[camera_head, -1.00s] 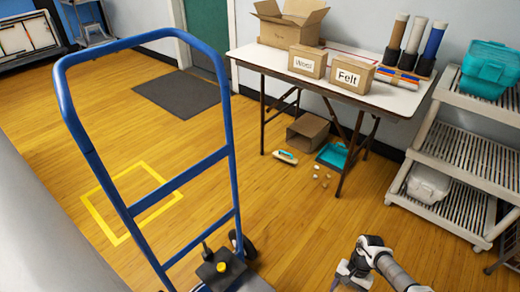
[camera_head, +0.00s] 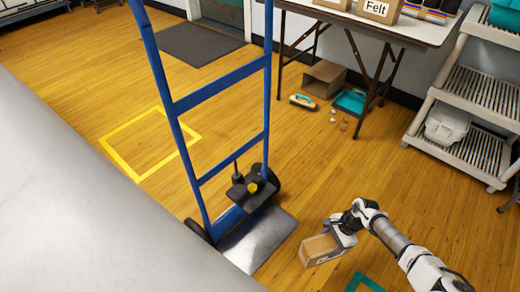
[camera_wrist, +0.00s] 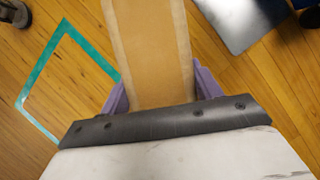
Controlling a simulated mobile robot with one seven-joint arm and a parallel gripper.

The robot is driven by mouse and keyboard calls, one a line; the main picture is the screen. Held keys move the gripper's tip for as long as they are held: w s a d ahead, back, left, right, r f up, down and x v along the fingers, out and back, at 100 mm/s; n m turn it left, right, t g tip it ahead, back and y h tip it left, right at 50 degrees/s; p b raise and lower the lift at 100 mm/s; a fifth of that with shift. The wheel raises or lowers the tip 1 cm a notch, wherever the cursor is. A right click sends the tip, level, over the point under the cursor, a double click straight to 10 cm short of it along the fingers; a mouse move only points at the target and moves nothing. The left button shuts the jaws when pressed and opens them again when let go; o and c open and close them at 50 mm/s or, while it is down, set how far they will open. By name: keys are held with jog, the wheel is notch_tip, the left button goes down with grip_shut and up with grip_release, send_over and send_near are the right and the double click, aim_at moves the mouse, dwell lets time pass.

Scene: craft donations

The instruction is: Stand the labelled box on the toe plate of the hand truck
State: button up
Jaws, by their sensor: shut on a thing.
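A cardboard box (camera_head: 322,250) is in my gripper (camera_head: 340,234), low over the wood floor in the head view. A bit of white label shows on its side; the writing is unreadable. In the wrist view the box (camera_wrist: 150,45) sits between the purple fingers of my gripper (camera_wrist: 160,92), which are shut on it. The blue hand truck (camera_head: 218,87) stands upright. Its grey metal toe plate (camera_head: 262,240) lies left of the box, with a floor gap between them. The toe plate also shows at the top right of the wrist view (camera_wrist: 240,20). Whether the box touches the floor is unclear.
A teal floor outline (camera_head: 365,283) is at the bottom, right of the box. A yellow floor outline (camera_head: 150,140) lies left of the truck. A table (camera_head: 400,27) and a slatted shelf (camera_head: 480,90) stand behind. Floor between truck and table is mostly clear.

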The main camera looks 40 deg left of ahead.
jog(key=s+a+f+m+b, duration=0.1)
jog(key=a+f+m+b, duration=0.1)
jog(key=s+a+f+m+t+y+b, duration=0.1)
jog(key=a+f+m+b, duration=0.1)
jog(key=f+b, duration=0.1)
jog(key=s+a+f+m+t+b, duration=0.1)
jog(key=a+f+m+b, duration=0.1)
jog(key=f+b, duration=0.1)
jog(key=shift+f, duration=0.1)
jog(key=s+a+f+m+t+b, duration=0.2)
jog(key=s+a+f+m+b, duration=0.35)
jog(key=s+b, duration=0.2)
jog(key=w+a+f+b, duration=0.1)
jog(key=a+b, duration=0.3)
jog(key=a, duration=0.5)
jog(key=w+a+f+b, duration=0.1)
jog(key=a+b, duration=0.3)
jog(key=a, duration=0.5)
jog(key=shift+w+f+m+y, duration=0.35)
jog(key=shift+f+y, duration=0.05)
jog(key=shift+f, duration=0.05)
jog(key=shift+f, duration=0.1)
